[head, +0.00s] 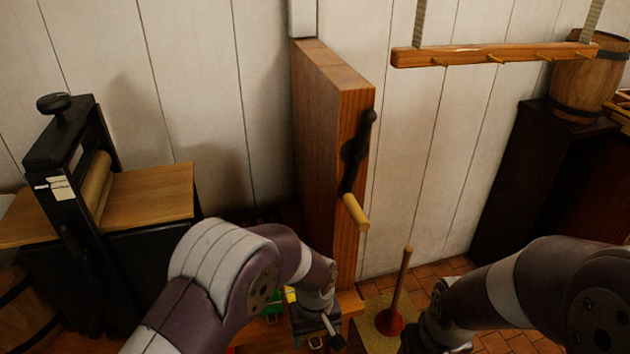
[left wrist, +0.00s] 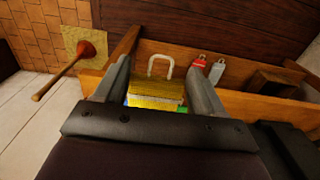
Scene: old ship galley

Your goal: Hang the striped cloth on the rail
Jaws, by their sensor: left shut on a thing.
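The rail (head: 480,56) is a wooden bar with several short pegs, hung on ropes at the upper right of the head view. I see no striped cloth in either view. My left gripper (left wrist: 157,78) is low, inside or just over a wooden box (left wrist: 238,104). It is shut on a brass-yellow padlock (left wrist: 156,91) with a pale shackle, which sits between its two fingers. In the head view the left gripper (head: 325,328) is partly hidden at the bottom edge.
A tall wooden post (head: 335,130) with a black crank (head: 355,155) stands between the left gripper and the rail. A plunger (head: 390,320) stands on a yellow mat (head: 374,341). A roller press (head: 75,170) is at left, a barrel (head: 585,85) at right.

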